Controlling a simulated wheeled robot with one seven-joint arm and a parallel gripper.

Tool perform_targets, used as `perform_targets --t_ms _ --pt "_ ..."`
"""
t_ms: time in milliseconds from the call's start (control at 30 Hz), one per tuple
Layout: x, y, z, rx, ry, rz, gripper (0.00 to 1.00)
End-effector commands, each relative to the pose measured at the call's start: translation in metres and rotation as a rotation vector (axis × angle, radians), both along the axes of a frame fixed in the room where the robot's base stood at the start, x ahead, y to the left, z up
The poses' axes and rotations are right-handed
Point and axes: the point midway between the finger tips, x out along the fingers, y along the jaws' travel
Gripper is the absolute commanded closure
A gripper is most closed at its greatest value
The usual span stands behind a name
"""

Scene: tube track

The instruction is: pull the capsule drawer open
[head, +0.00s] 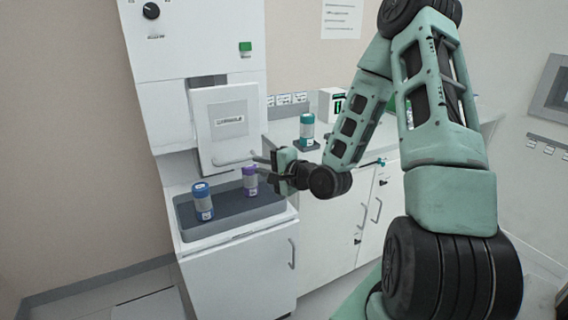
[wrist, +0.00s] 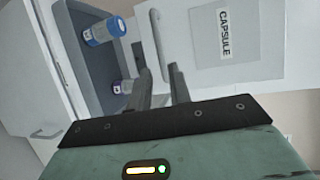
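The capsule drawer (head: 226,122) is a white front with a label, set in the tall white cabinet. It also shows in the wrist view (wrist: 252,62), where the label reads "CAPSULE". Its pale bar handle (wrist: 157,42) runs along one edge of the front; it is low on the front in the head view (head: 232,160). My gripper (head: 257,168) is at the right end of the handle. In the wrist view my gripper (wrist: 160,70) has its two dark fingers apart, with the near end of the handle showing between them. I cannot tell whether they touch it.
A grey tray (head: 240,212) below the drawer holds a blue-capped canister (head: 203,203) and a purple-capped canister (head: 250,182), close under my gripper. A teal-capped canister (head: 307,128) stands on the counter behind my arm. Cupboard doors with handles are below.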

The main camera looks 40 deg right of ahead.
Motion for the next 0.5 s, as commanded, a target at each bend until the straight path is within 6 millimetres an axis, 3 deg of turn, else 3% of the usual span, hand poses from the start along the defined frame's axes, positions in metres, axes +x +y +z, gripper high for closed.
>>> perform_targets --t_ms 33,500 --pt "-0.003 0.0 0.007 0.005 0.004 0.0 0.8" --pt "-0.037 -0.003 0.014 0.004 0.006 -0.002 0.8"
